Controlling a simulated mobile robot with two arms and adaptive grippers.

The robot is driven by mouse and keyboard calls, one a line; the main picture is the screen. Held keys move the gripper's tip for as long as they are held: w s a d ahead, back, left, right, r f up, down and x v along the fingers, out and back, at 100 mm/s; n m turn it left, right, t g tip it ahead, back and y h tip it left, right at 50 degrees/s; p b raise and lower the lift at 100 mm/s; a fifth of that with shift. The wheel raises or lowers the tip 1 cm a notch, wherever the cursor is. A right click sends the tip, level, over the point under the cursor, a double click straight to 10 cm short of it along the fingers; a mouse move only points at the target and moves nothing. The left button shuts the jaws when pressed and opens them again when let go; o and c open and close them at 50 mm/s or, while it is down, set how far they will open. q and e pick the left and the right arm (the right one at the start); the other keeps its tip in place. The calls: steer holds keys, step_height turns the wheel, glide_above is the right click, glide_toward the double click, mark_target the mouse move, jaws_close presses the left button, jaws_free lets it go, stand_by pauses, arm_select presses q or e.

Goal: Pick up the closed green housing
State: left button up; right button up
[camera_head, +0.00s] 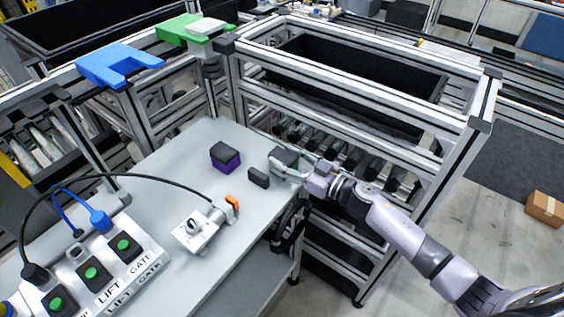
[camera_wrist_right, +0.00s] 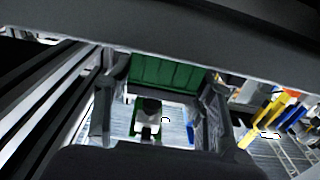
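The green housing (camera_head: 284,156) is a small dark box at the far right corner of the grey table in the head view. In the right wrist view its green ribbed face (camera_wrist_right: 165,73) fills the space between two fingers. My right gripper (camera_head: 285,165) comes in from the right, with a finger along the near side of the housing. The fingers also show in the right wrist view (camera_wrist_right: 163,100), with no clear gap beside the green face, so they look shut on it. The far finger is hidden in the head view. I cannot tell whether the housing touches the table. My left gripper is not in view.
A black-topped purple box (camera_head: 226,157) and a small black block (camera_head: 258,178) stand left of the gripper. A metal fixture (camera_head: 198,228) and a button panel (camera_head: 95,270) are nearer. An aluminium frame rack (camera_head: 360,107) stands close behind the right arm. The front table is partly clear.

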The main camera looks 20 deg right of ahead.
steer(key=c, duration=0.8)
steer(key=shift+r, duration=0.1)
